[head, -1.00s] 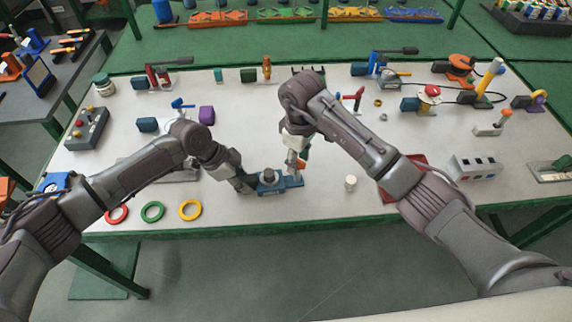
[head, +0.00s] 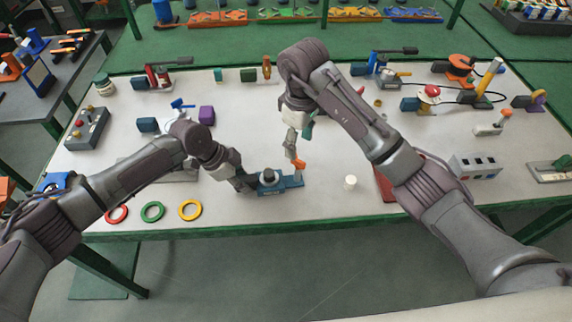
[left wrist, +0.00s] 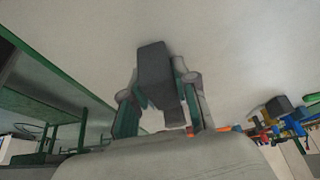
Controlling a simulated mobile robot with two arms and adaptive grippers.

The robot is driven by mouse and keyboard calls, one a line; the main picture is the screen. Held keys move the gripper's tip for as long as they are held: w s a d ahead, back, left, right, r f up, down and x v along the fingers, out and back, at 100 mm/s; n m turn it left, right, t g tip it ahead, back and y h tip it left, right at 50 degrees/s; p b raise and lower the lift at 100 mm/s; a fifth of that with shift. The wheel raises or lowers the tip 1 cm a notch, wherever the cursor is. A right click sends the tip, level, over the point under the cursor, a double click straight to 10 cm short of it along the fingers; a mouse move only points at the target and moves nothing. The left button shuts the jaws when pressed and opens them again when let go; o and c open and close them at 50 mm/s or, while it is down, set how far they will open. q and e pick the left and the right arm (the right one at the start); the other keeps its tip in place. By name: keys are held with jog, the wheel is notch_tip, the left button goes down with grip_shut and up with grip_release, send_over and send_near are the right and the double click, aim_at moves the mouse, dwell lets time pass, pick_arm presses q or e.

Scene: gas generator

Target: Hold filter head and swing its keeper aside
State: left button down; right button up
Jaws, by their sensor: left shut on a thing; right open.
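The filter head is a blue block (head: 280,186) with a dark grey knob (head: 268,175), near the front edge of the table in the head view. My left gripper (head: 247,183) is shut on its left side. In the left wrist view, a dark grey block (left wrist: 156,72) sits between the fingers of my left gripper (left wrist: 162,97). An orange piece (head: 300,164), apparently the keeper, stands at the right end of the blue block. My right gripper (head: 291,151) is open just above and left of the orange piece; I cannot tell whether they touch.
Red (head: 117,213), green (head: 152,211) and yellow (head: 190,210) rings lie at the front left. A small white cylinder (head: 350,182) stands to the right of the blue block. A red tray (head: 384,184) is partly hidden by my right arm. Several fixtures line the back.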

pick_arm(q)
jog(key=c, duration=0.8)
grip_release()
jog(key=v, duration=1.2)
